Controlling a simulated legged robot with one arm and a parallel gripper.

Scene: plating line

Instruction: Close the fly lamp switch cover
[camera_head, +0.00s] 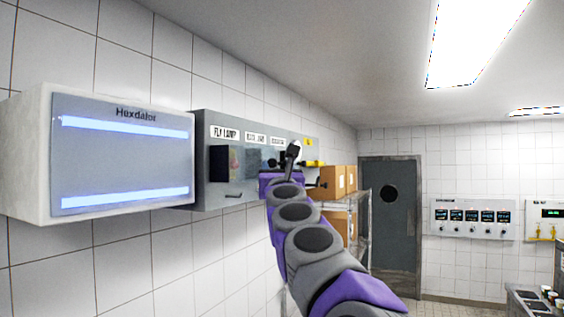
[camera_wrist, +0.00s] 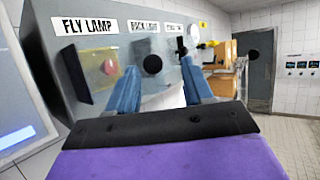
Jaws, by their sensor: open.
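The fly lamp switch (camera_head: 221,163) sits under the "FLY LAMP" label at the left of a grey wall panel (camera_head: 212,199). In the wrist view it shows as a dark upright plate (camera_wrist: 74,75) with a yellowish see-through part (camera_wrist: 100,78) and a red spot beside it. I cannot tell clearly how far the cover stands open. My gripper (camera_wrist: 160,82) is open, with two blue fingers apart. It is in front of the panel, to the right of the fly lamp switch. Nothing is visibly held. In the head view my arm hides the fingers.
A round black knob (camera_wrist: 152,64) shows between the fingers, under the middle label. A lit "Hexdalor" box (camera_head: 122,160) juts from the wall left of the panel. Cardboard boxes (camera_head: 338,180) stand on a rack beyond. A grey door (camera_head: 391,240) is at the back.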

